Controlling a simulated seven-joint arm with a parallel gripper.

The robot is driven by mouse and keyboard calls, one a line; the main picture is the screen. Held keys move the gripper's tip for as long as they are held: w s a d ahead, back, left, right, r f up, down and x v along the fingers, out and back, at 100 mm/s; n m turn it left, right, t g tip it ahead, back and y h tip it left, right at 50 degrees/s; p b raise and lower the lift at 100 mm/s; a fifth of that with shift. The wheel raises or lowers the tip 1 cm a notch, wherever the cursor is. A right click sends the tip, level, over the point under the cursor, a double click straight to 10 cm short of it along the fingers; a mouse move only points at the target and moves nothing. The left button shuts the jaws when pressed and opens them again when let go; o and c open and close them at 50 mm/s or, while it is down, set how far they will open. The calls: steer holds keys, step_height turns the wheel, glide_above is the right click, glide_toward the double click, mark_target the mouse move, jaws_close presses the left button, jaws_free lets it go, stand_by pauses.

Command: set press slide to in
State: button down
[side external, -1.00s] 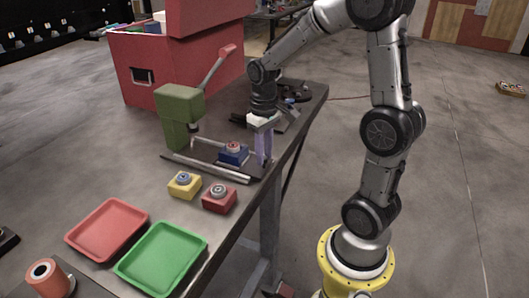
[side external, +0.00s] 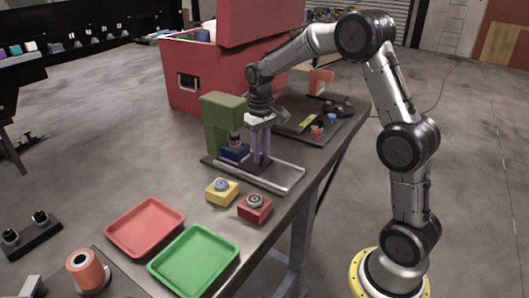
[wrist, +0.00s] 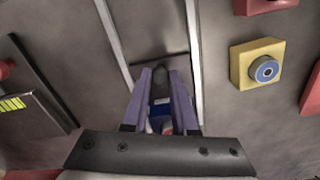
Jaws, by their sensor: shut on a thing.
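The green press (side external: 222,112) stands on the table with two pale rails (side external: 290,186) running out from its base. The dark slide plate (side external: 259,172) is at the press end of the rails. A blue block (side external: 234,152) sits on it under the press head. My gripper (side external: 262,160) points down beside the block, its purple fingers shut on the slide's dark handle (wrist: 160,74). The wrist view shows this handle between the fingertips (wrist: 160,82), with part of the blue block (wrist: 160,112) between the fingers. The fingers partly hide the slide.
A yellow block (side external: 222,191) and a red block (side external: 255,208) stand near the rails. A red tray (side external: 147,228) and a green tray (side external: 236,262) lie in front. A large red box (side external: 215,75) is behind the press. A dark panel (side external: 300,125) lies to the right.

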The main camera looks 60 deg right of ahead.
steer(key=c, duration=0.9)
jaws_free()
steer(key=shift+w+r, duration=0.1)
steer(key=shift+w, duration=0.25)
steer(key=shift+o, duration=1)
steer(key=shift+s, duration=0.1)
step_height(320, 180, up, 14)
